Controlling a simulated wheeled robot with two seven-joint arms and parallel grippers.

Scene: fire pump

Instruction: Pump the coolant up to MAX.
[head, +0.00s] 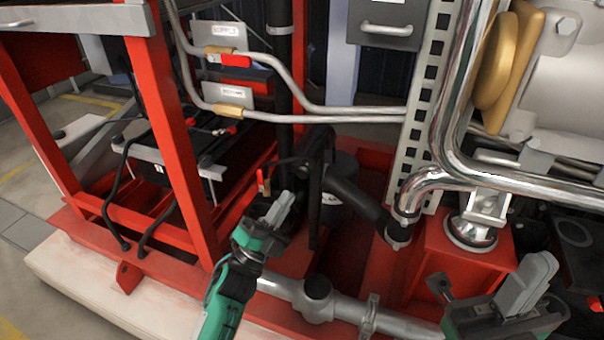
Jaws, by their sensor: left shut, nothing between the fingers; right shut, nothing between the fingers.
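My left gripper (284,202) is shut and empty, its grey fingers pointing up in the lower middle of the head view. It is in front of the red frame, just left of a black upright fitting (318,170); I cannot tell whether they touch. My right gripper (543,265) is shut and empty at the lower right, in front of a red block (460,255). A black cylinder (342,195) stands behind the fitting, partly hidden by a thick black pipe. I cannot make out a coolant gauge, a MAX mark or a pump handle.
A red steel frame (180,130) rises at the left, with black batteries and cables inside. A shiny bent pipe (445,130) comes down at the right. A grey pipe (345,308) crosses low in front. A small red-handled valve (263,182) is near the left gripper.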

